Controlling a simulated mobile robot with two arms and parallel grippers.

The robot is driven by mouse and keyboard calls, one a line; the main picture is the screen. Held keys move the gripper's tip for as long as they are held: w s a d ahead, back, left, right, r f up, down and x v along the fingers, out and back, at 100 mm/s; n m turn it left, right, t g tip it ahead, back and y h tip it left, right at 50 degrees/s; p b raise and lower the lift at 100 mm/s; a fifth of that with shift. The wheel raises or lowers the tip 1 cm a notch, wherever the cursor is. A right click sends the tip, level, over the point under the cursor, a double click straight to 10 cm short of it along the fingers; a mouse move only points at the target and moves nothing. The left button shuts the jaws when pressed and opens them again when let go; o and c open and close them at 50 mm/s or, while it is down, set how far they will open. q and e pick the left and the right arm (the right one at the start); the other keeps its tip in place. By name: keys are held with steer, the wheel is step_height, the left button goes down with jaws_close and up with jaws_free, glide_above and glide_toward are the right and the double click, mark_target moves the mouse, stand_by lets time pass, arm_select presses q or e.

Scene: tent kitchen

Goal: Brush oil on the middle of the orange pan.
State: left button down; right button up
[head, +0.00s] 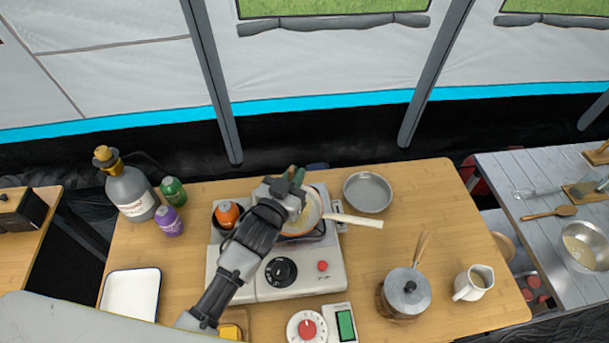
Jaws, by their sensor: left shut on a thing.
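The orange pan (312,213) sits on the right burner of the white double stove (300,285). Its rim is orange, its inside is pale, and its cream handle points right. My left gripper (292,192) is over the pan's left part and hides much of it. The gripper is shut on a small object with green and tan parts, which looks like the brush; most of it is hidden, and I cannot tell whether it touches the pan. My right gripper is not in view.
An orange-topped item (228,213) stands at the stove's left burner. A grey metal plate (368,191) lies behind right. Bottles (170,220) and a white tray (131,296) are at left. A lidded pot (407,291) and a white jug (473,283) stand at right.

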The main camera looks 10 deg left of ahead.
arm_select(q)
steer(key=a, duration=0.1)
steer(key=a+p, duration=0.1)
steer(key=a, duration=0.3)
steer(key=shift+w+a, duration=0.15)
steer(key=shift+w, duration=0.2)
stand_by(0.3)
step_height(320, 180, up, 6)
steer(key=p, duration=0.6)
steer(key=shift+r, duration=0.1)
steer(key=shift+r+p, duration=0.8)
steer(key=shift+r, duration=0.6)
